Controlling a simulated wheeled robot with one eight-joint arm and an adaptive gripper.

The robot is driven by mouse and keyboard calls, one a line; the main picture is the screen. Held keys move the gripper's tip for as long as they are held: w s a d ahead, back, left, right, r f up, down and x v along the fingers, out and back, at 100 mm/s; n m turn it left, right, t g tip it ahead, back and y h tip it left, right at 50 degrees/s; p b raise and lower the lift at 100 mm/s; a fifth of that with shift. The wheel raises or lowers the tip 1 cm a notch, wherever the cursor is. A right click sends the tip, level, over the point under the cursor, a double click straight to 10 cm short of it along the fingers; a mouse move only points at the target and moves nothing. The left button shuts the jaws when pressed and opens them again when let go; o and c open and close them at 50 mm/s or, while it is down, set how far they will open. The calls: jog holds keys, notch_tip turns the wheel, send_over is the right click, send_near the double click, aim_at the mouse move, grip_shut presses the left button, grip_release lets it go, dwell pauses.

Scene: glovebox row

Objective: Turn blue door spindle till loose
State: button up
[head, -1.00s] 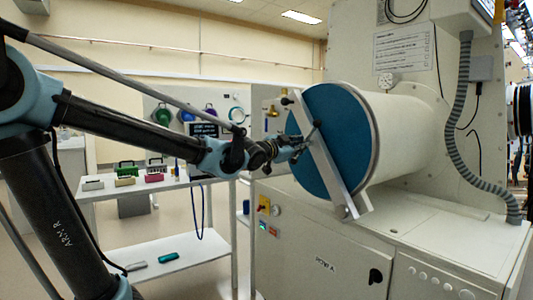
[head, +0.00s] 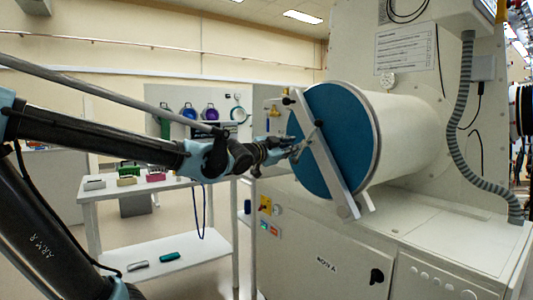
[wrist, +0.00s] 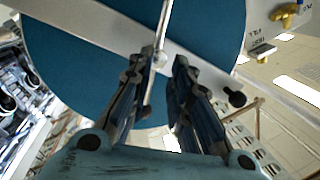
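The round blue door (head: 345,125) closes the end of a white cylinder on the right in the head view. It also fills the upper part of the wrist view (wrist: 80,65). A pale metal bar (head: 325,165) crosses it diagonally. The spindle's thin metal handle (wrist: 163,30) stands at the middle of the bar. My gripper (wrist: 161,62) is in front of the bar, its two dark fingers apart. The handle's lower end is seen between the fingertips, nearer the left one; I cannot tell whether they touch. In the head view my gripper (head: 295,150) is small at the door's left side.
A white shelf trolley (head: 150,187) with small coloured items stands left of the cabinet. A white panel (head: 178,98) with coloured round pieces stands behind it. The white cabinet (head: 335,245) lies below the cylinder. A ridged grey hose (head: 455,130) hangs at right.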

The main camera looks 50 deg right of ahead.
jog(key=a, duration=1.1)
jog(key=shift+w+a+f, duration=0.2)
jog(key=shift+w+a, duration=0.05)
jog(key=shift+w, duration=0.1)
dwell(0.7)
dwell(0.3)
